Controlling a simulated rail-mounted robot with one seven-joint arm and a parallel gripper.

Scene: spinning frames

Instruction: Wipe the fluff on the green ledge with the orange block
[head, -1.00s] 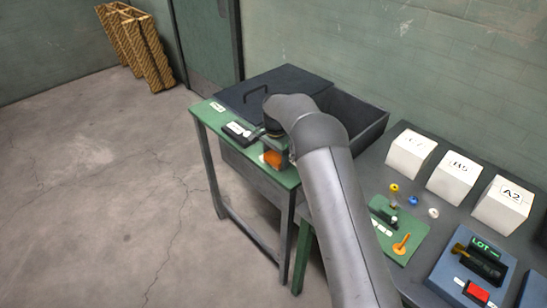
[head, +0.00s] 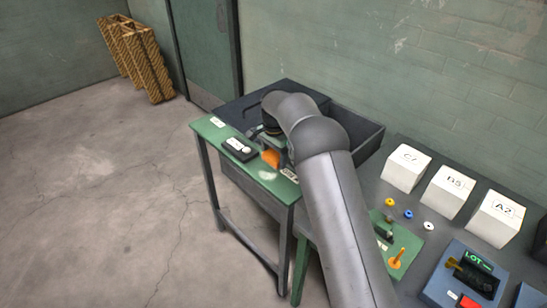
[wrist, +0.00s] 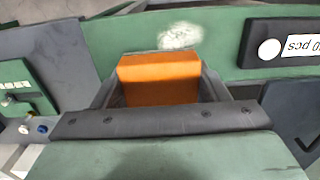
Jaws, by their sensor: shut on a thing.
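The orange block (head: 271,158) is held in my gripper (head: 274,146) at the green ledge (head: 213,130), at the front of the dark bin. In the wrist view the orange block (wrist: 160,75) fills the space between the fingers of my gripper (wrist: 160,88). The fluff (head: 268,175) is a pale patch on the ledge just in front of the block. In the wrist view the white fluff (wrist: 180,36) lies just beyond the block's far edge, on the green ledge (wrist: 225,45). I cannot tell whether the block touches the ledge.
A black device with a white label (head: 240,149) sits on the ledge, left of the block. A dark lidded bin (head: 350,130) stands behind. White boxes (head: 448,190) and a blue panel (head: 463,275) are on the right bench. Open floor lies left.

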